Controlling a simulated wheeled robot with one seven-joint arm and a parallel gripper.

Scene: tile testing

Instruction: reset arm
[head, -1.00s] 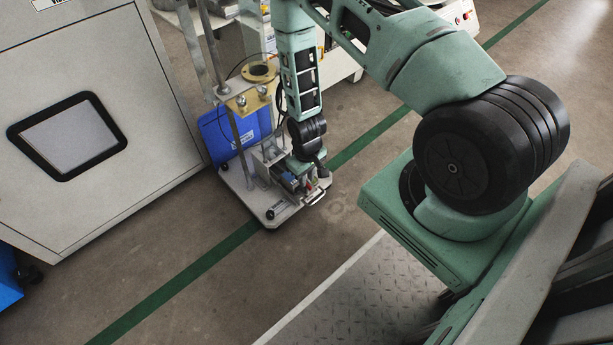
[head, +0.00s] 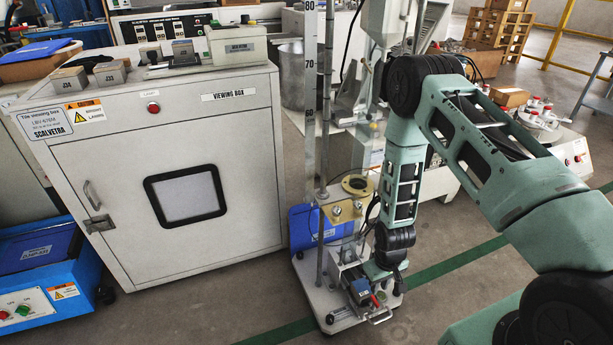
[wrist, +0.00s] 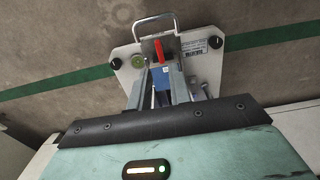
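My arm reaches down from the right in the head view, with its wrist and gripper end (head: 385,275) low over the white-based test stand (head: 343,318). In the wrist view, the teal gripper body with its black edge and green light fills the bottom. Beyond it are two grey metal pieces, with a blue block (wrist: 168,80) and a red lever (wrist: 159,50) between or just past them. I cannot tell whether these grey pieces are my fingers or stand parts. The fingertips are not clear in the head view.
The stand's tall graduated column (head: 311,100) rises beside my forearm. A grey viewing box (head: 240,200) stands to the left, with a blue cart (head: 50,270) beside it. A blue panel (head: 310,226) leans behind the stand. Open floor lies in front, crossed by a green line.

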